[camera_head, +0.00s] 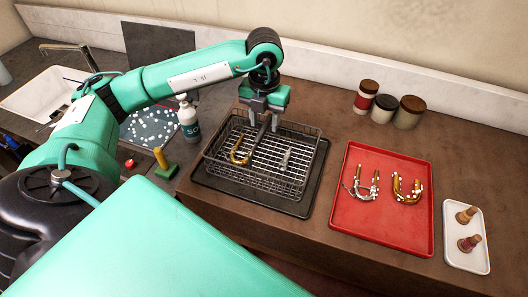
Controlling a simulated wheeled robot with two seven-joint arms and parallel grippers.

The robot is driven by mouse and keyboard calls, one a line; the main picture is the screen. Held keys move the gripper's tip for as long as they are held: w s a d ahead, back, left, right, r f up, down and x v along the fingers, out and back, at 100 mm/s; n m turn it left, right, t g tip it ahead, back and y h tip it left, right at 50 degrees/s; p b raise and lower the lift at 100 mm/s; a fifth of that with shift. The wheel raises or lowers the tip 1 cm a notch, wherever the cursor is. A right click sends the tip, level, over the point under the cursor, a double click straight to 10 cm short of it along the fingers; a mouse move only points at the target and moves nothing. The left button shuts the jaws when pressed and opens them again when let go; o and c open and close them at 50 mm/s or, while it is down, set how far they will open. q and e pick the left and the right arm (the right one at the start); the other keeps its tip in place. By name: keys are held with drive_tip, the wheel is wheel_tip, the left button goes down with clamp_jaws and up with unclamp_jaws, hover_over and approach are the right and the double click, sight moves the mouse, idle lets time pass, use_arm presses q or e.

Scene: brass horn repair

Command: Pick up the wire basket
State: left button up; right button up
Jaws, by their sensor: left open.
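The wire basket (292,193) is a dark, rectangular wire-mesh tray on the counter. It stands on a dark flat mat (311,207). A brass U-shaped tube (237,158) and a small pale piece (284,160) lie in it. My left gripper (264,125) is open, fingers pointing down, at the basket's far side. A dark bar shows between and below the fingers; I cannot tell whether they touch it or the rim. The gripper hides part of the far rim. My right gripper is not in view.
A red tray (345,225) with tubes and white bits is to the right. Beyond it is a white tray (465,262) with two small wooden-topped items. Several jars (408,112) stand behind. A spray bottle (189,120) and a green-based brush (165,168) are left of the basket.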

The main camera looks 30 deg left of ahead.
sight(264, 127)
use_arm(q)
drive_tip(key=shift+s+f, duration=0.1)
drive_tip(key=shift+f, duration=0.05)
drive_tip(key=shift+f+p, duration=0.25)
drive_tip(key=shift+p, duration=0.25)
wheel_tip(264, 127, down, 4)
drive_tip(key=shift+f+p, duration=0.1)
drive_tip(key=shift+p, duration=1.05)
drive_tip(key=shift+f, duration=0.15)
clamp_jaws()
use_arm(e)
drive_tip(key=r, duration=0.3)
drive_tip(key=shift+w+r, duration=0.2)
